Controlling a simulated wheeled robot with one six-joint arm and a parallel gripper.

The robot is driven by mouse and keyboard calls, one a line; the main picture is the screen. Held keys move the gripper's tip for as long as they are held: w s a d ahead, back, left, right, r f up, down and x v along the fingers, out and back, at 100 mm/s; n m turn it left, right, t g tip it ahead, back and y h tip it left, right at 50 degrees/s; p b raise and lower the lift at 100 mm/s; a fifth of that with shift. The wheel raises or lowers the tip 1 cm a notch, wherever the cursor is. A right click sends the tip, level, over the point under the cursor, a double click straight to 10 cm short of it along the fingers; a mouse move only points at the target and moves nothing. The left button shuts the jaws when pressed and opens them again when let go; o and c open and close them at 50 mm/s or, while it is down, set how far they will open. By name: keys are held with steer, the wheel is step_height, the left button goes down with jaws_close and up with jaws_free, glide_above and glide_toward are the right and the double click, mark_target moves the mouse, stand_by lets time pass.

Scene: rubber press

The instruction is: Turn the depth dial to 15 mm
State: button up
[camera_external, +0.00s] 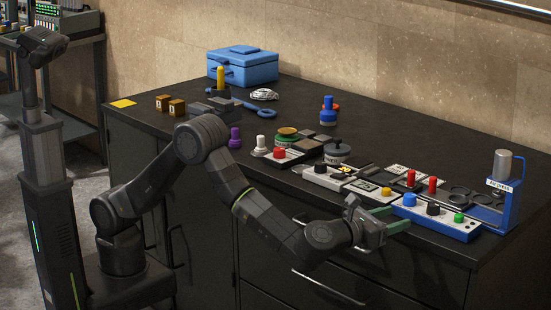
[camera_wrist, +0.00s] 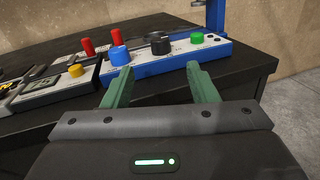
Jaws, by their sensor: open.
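A blue-edged control panel (camera_external: 447,227) lies at the front right of the bench, with a blue knob (camera_external: 410,199), a black dial (camera_external: 433,208) and a green button (camera_external: 459,217). The wrist view shows this panel (camera_wrist: 178,60) with its blue knob (camera_wrist: 120,55), black dial (camera_wrist: 159,43) and green button (camera_wrist: 196,38). The dial's setting is too small to read, and I cannot tell for sure which knob is the depth dial. My gripper (camera_external: 401,217) is open and empty in front of the panel. In the wrist view its green fingers (camera_wrist: 161,78) point toward the black dial, apart from it.
A blue press stand (camera_external: 512,203) with a grey cylinder stands at the panel's right. A panel with a yellow button (camera_external: 386,191) is on its left, with red-topped pegs (camera_external: 432,185) behind. Further left are pots, knobs and a blue toolbox (camera_external: 243,68).

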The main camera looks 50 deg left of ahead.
mark_target(429, 208)
steer(key=w+d+m+p, duration=0.1)
steer(key=w+m+p, duration=0.2)
steer(key=m, duration=0.9)
steer(key=w+d+m+p, duration=0.1)
steer(key=w+m+p, duration=0.3)
steer(key=m, duration=0.8)
steer(key=w+d+m+p, duration=0.1)
steer(key=w+m+p, duration=0.3)
steer(key=m, duration=0.7)
steer(key=shift+w+f+m, duration=0.25)
steer(key=shift+w+m, duration=0.15)
steer(key=shift+w, duration=0.05)
steer(key=c, duration=1)
